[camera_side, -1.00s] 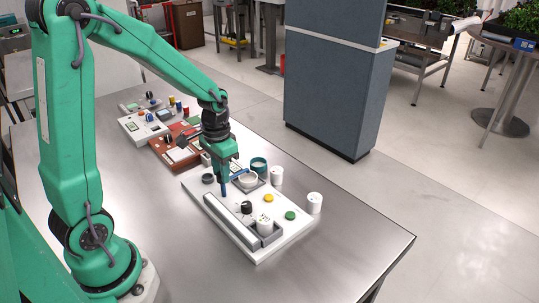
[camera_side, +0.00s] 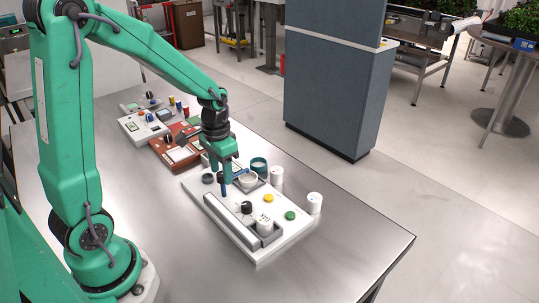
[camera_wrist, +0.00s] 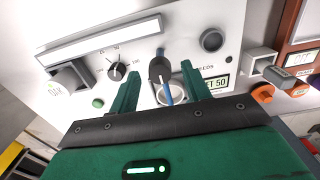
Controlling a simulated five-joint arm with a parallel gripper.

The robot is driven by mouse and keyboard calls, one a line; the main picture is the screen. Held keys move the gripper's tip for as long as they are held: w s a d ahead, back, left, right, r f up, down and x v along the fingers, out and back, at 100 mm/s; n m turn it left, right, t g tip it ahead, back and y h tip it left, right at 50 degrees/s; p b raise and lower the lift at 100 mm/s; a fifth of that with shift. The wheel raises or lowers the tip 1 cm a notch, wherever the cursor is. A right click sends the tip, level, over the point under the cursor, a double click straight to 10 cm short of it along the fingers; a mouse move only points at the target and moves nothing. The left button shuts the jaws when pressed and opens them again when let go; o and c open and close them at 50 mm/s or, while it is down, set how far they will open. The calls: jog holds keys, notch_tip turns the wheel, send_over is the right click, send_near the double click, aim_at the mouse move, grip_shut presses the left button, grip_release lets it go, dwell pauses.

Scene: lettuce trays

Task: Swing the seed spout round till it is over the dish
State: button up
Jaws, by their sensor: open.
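The seed spout (camera_wrist: 160,69) has a black pivot knob on the white panel (camera_wrist: 200,20), with a blue tube (camera_wrist: 168,93) reaching toward the bottom of the wrist view. The dish (camera_wrist: 177,98) is a pale round cup; in this view the tube lies across it. In the side view the dish (camera_side: 248,181) sits in a grey holder, close to my gripper (camera_side: 228,180). My gripper (camera_wrist: 160,84) is open, with one green finger on each side of the spout. Whether either finger touches it, I cannot tell.
A black dial (camera_wrist: 117,71), a long grey trough (camera_wrist: 100,40) and a green button (camera_wrist: 98,103) lie left in the wrist view. Bare steel table lies in front.

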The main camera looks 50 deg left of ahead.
jog(key=shift+r, duration=3.8)
jog(key=shift+r, duration=2.2)
jog(key=s+d+r+t, duration=0.3)
jog(key=s+d+t, duration=0.2)
jog(key=s+d, duration=0.3)
jog(key=s, duration=0.3)
jog(key=shift+r+t, duration=0.3)
jog(key=shift+r, duration=0.1)
